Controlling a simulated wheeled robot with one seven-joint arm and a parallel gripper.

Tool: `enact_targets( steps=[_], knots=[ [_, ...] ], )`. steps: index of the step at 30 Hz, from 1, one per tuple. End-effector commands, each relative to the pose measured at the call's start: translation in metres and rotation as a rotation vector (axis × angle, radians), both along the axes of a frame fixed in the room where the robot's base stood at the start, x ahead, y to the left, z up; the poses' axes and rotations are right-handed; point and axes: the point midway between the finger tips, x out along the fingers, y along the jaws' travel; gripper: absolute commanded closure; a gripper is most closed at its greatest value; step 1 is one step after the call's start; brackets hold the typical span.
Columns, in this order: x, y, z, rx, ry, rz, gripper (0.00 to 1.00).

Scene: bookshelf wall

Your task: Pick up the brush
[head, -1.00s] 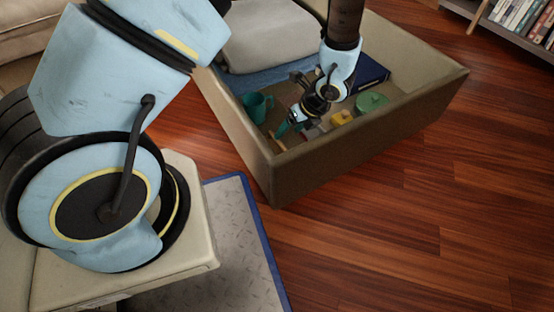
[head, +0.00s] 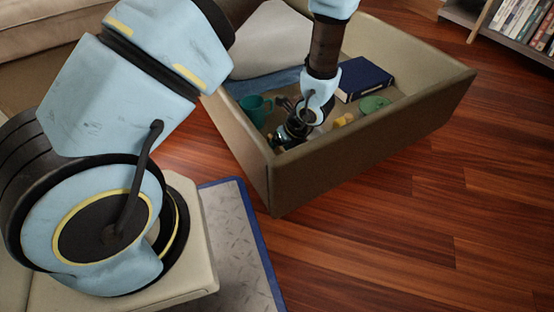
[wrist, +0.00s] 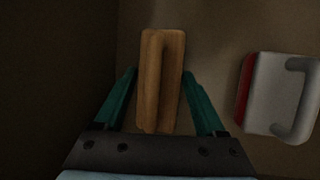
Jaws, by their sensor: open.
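The brush shows in the wrist view as a wooden block (wrist: 160,80) with a raised grip, lying on the floor of the box; its bristles are not visible. My gripper (wrist: 160,88) is open, with one green finger on each side of the block's near end. I cannot tell how far above the block the fingers are. In the head view my gripper (head: 279,141) is low inside the box near its front-left corner, and the arm hides the brush.
The box (head: 365,142) has high walls close to my gripper. A grey-and-red handled object (wrist: 280,95) lies right of the brush. A teal mug (head: 257,110), a dark blue book (head: 364,80), a green round object (head: 374,104) and a yellow object (head: 344,120) are also inside.

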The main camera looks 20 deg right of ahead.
Motion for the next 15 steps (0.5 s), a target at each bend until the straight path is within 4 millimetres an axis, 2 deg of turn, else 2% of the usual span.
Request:
enact_targets(
  steps=[1, 9, 15],
  knots=[
    [0.0017, 0.0012, -0.0084, 0.000, 0.000, 0.000, 0.27],
    [0.0030, 0.0018, -0.0074, -0.001, 0.000, 0.000, 0.28],
    [0.0030, 0.0018, -0.0072, -0.001, 0.000, 0.000, 0.51]
  ],
)
